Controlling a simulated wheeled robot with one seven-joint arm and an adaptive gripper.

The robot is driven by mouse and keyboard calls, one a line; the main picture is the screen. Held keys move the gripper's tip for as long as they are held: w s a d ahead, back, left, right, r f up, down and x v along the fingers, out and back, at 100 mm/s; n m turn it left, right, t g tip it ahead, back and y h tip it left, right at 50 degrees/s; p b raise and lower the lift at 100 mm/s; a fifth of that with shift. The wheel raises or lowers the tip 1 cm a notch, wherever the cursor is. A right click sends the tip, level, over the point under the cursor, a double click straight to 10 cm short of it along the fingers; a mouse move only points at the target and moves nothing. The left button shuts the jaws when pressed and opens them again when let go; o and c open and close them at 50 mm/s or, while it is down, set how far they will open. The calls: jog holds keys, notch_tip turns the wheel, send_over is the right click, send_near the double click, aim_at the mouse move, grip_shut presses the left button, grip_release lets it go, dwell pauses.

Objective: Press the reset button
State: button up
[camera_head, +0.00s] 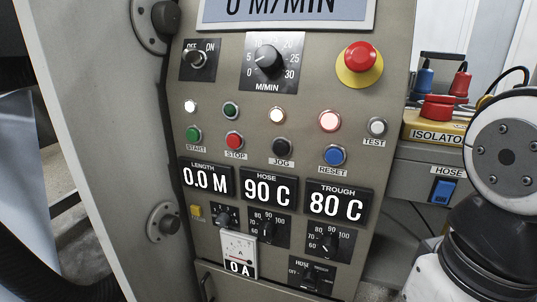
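The reset button (334,155) is a round blue button on the grey-brown control panel (305,110), just above the label RESET. Nothing covers it. A lit, pale red lamp (329,121) sits above it. My arm shows at the right edge, in front of the isolator and well to the right of the panel. My gripper is not in view.
A red emergency stop (360,57) on a yellow base sits at the panel's upper right. Black jog (282,147), red stop (234,140) and green start (194,134) buttons are left of reset. A yellow isolator box (422,127) stands right of the panel.

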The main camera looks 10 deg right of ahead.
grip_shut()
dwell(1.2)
